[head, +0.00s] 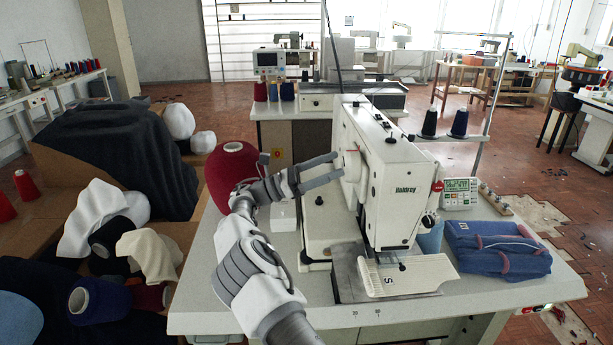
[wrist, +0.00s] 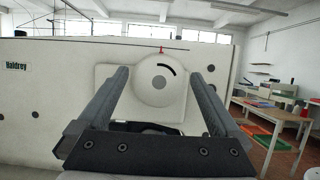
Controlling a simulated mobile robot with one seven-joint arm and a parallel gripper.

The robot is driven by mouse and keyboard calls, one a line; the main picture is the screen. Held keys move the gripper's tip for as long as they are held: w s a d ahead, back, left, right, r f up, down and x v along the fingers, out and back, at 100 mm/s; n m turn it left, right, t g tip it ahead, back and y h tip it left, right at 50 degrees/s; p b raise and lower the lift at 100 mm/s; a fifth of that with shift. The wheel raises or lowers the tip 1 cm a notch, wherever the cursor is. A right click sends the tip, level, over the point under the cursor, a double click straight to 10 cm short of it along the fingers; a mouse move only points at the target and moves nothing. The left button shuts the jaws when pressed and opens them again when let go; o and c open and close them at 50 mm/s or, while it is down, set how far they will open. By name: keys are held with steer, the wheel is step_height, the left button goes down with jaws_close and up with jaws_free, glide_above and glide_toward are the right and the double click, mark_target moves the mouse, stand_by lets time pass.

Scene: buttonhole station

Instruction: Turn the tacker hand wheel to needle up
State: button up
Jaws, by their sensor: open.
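The tacker (head: 395,190) is a white sewing machine marked "Haldrey" on the table. Its hand wheel (wrist: 150,95) is a white round knob with a grey hub and a black arc mark at its upper right. A small red mark (wrist: 162,50) stands above the wheel. In the head view the wheel (head: 352,165) is seen edge-on at the machine's left side. My gripper (head: 338,166) is open, its fingers pointing at the wheel. In the wrist view my gripper (wrist: 160,76) has one finger on each side of the wheel, without visible contact. The needle area is too small to read.
A red thread cone (head: 232,178) stands left of my arm. Folded blue denim (head: 497,250) and a control box with a green display (head: 460,193) lie right of the machine. A white block (head: 284,216) sits under my gripper. The table's front left is clear.

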steer(key=b+v, duration=0.6)
steer(key=v, duration=0.2)
steer(key=shift+a, duration=0.1)
steer(key=shift+r, duration=0.1)
stand_by(0.4)
